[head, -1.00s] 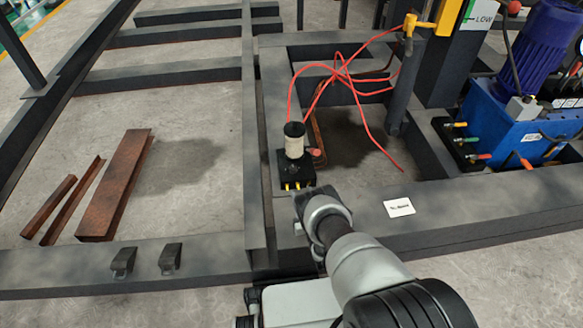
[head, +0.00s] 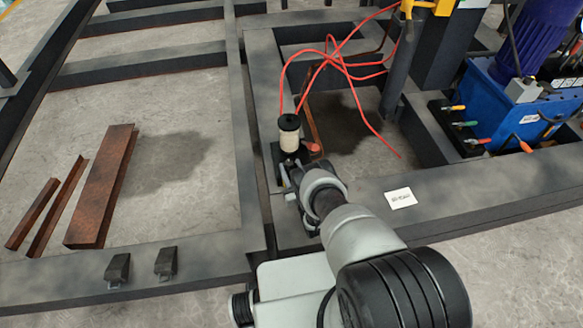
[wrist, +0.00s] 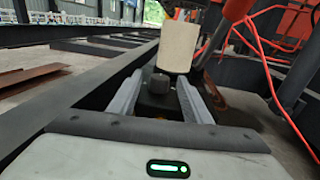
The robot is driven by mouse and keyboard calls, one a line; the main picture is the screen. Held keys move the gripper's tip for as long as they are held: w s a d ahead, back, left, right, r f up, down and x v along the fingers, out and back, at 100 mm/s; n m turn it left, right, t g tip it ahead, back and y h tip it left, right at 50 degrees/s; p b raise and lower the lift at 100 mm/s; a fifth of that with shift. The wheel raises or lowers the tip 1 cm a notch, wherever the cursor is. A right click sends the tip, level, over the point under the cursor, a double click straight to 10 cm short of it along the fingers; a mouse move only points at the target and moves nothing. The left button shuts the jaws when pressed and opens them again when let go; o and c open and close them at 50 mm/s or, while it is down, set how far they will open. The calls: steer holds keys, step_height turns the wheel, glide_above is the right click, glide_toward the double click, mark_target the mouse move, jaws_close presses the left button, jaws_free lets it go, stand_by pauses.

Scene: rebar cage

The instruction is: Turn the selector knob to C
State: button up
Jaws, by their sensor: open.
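A small dark rounded knob (wrist: 158,84) shows between my two fingers in the wrist view. It looks like the selector knob, but its pointer and any letters are too small to read. My gripper (wrist: 161,79) is open, with one finger on each side of the knob, and I cannot tell whether either touches it. In the head view my gripper (head: 289,179) is at the front of a black box (head: 278,152) and hides most of it. A cream cylinder with a black top (head: 289,138) stands on the box, and it also shows behind the knob in the wrist view (wrist: 179,46).
An orange-red part (head: 312,147) sits right beside the cylinder. Red hoses (head: 345,65) loop up behind it to a dark post. A blue pump unit (head: 515,100) is at the right. A white label (head: 400,198) lies on the front beam. Rusty steel pieces (head: 100,185) lie left.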

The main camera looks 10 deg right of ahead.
steer(key=c, duration=1)
steer(key=shift+a+m+h, duration=0.3)
steer(key=shift+m+h, duration=0.1)
steer(key=shift+h, duration=0.3)
steer(key=shift+c, duration=0.2)
steer(key=shift+m+h, duration=0.4)
steer(key=shift+h, duration=0.2)
steer(key=o, duration=1)
steer(key=shift+o, duration=0.2)
steer(key=shift+s+d, duration=0.1)
